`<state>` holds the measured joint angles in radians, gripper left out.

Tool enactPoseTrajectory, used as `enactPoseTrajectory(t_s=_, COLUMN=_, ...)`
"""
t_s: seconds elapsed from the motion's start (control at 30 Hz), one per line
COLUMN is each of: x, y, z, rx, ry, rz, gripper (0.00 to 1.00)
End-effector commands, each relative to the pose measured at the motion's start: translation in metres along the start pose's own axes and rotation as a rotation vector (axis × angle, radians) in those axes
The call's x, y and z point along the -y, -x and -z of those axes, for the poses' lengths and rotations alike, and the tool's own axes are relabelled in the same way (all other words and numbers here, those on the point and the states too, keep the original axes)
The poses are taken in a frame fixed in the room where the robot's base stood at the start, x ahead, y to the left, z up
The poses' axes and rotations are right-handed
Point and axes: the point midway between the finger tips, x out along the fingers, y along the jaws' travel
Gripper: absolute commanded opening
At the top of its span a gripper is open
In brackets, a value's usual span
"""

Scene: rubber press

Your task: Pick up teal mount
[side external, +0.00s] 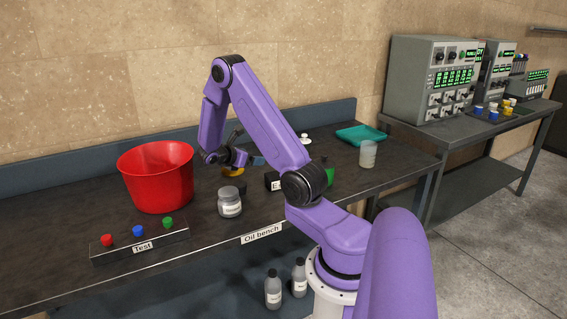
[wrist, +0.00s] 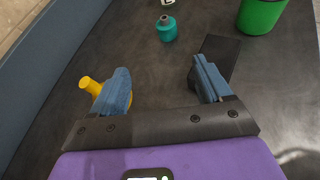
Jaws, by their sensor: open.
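A small teal round piece with a short neck, which looks like the teal mount (wrist: 168,30), stands on the dark bench top in the wrist view, beyond my fingertips and roughly between their lines. My gripper (wrist: 161,78) is open, with nothing between its blue-grey fingers. It is apart from the teal piece. In the side external view my gripper (side external: 235,155) is over the bench, right of the red bucket, and partly hidden by my arm. I cannot clearly make out the teal piece there.
A yellow piece (wrist: 88,86) is beside my left finger, partly hidden. A dark flat block (wrist: 220,52) lies behind the right finger, near a green container (wrist: 262,12). The red bucket (side external: 156,178), grey jar (side external: 230,203), button panel (side external: 140,243), teal tray (side external: 362,134) and clear beaker (side external: 368,155) stand around.

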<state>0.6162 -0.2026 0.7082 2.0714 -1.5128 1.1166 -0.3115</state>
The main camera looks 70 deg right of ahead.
Motion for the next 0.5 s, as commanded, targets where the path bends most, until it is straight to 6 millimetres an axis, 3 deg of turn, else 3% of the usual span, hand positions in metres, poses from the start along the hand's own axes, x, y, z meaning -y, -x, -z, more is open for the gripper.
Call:
enactPoseTrajectory(t_s=0.1, x=0.006, y=-0.030, z=-0.003, rx=0.033, ry=0.047, rz=0.024, gripper=0.78)
enactPoseTrajectory(t_s=0.37, x=0.010, y=-0.057, z=-0.007, rx=0.053, ry=0.077, rz=0.035, gripper=0.78)
enactPoseTrajectory(t_s=0.5, x=0.011, y=-0.081, z=-0.008, rx=0.053, ry=0.076, rz=0.038, gripper=0.78)
